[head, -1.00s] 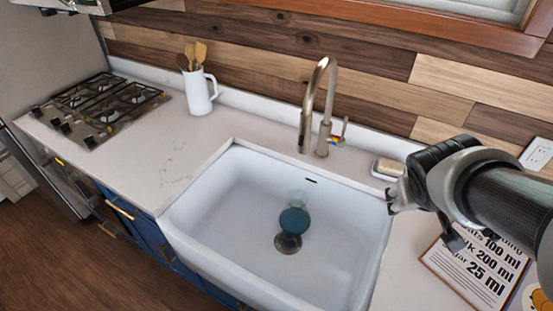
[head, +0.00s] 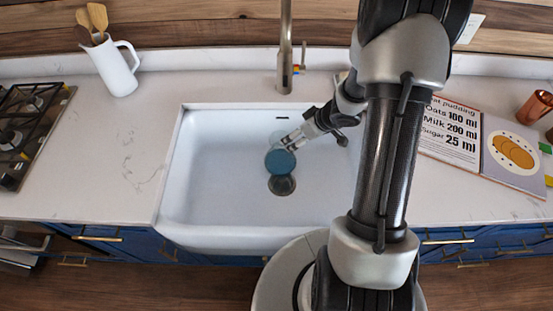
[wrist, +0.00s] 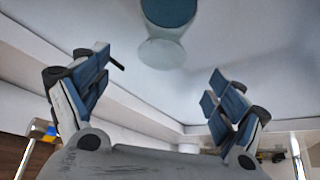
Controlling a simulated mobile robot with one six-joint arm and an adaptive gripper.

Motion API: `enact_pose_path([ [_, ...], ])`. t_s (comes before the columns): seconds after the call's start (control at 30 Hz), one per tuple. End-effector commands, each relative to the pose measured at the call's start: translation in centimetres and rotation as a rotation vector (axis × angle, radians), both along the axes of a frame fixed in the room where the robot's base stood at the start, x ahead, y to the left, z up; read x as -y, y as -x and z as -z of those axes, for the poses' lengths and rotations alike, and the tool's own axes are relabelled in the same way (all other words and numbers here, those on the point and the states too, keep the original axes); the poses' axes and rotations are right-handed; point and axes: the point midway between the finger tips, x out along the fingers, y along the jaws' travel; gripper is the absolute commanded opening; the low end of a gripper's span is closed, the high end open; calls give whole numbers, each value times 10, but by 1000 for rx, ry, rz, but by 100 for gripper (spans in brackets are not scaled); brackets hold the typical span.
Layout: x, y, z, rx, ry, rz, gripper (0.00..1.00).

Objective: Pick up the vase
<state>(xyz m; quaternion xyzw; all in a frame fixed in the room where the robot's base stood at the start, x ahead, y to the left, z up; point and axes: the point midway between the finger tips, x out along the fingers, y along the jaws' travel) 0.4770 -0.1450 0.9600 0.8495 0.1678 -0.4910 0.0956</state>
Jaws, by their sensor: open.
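The vase (head: 280,161) is in the white sink, by the drain. In the head view mostly its round blue part shows, and my gripper covers some of it. In the wrist view the blue part (wrist: 170,11) is cut by the top edge, with a pale, see-through end (wrist: 161,53) below it. My gripper (head: 287,143) reaches into the sink from the right, close to the vase. In the wrist view its two fingers (wrist: 160,70) are spread wide with nothing between them. The vase shows beyond the fingertips; I see no contact.
The sink (head: 205,205) has raised walls around the vase. A tap (head: 285,60) stands behind it. A white jug with wooden utensils (head: 117,70) and a gas hob (head: 25,125) are left. A recipe book (head: 480,150) and copper cup (head: 534,108) are right.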

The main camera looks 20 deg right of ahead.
Motion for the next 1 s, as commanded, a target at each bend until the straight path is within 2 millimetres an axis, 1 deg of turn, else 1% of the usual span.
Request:
enact_pose_path([
  [0.03,-4,-5,18,-2,0,-4,88],
  [0.2,-11,-23,50,-2,1,-3,88],
  [0.3,-14,-32,65,-1,1,-3,88],
  [0.4,-16,-38,74,-1,1,-2,88],
  [0.67,-20,-44,83,0,2,-1,88],
  [0.77,-25,-48,93,0,3,-2,88],
  [0.9,-33,-57,111,-1,3,-2,88],
  [1.0,-34,-63,121,0,3,-1,88],
])
